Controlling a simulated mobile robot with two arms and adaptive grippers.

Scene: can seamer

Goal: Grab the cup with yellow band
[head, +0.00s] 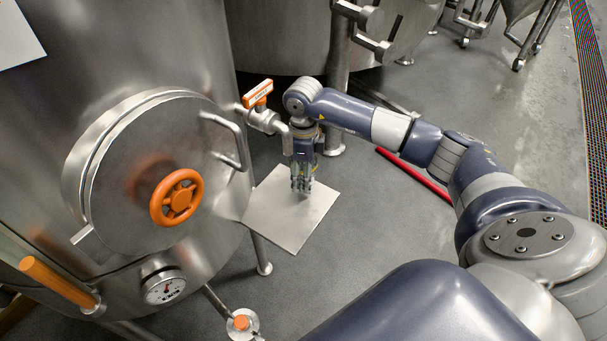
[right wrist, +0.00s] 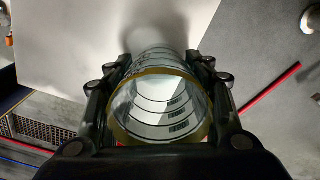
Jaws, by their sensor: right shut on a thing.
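The cup with the yellow band (right wrist: 160,72) shows in the right wrist view as a clear, see-through cup with dark ring markings. Its yellow band runs around the rim nearest the camera. My right gripper (right wrist: 160,85) has its fingers on both sides of the cup and is shut on it. In the head view my right gripper (head: 302,180) points down over a square metal plate (head: 275,225) beside the tank, and the cup is hard to make out between its fingers. Whether the cup touches the plate is unclear. My left gripper is not in view.
A large steel tank with a round hatch (head: 120,190) and orange handwheel (head: 176,197) stands to the left. A valve with an orange handle (head: 258,93) juts out close to my right wrist. A red bar (head: 415,173) lies on the floor.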

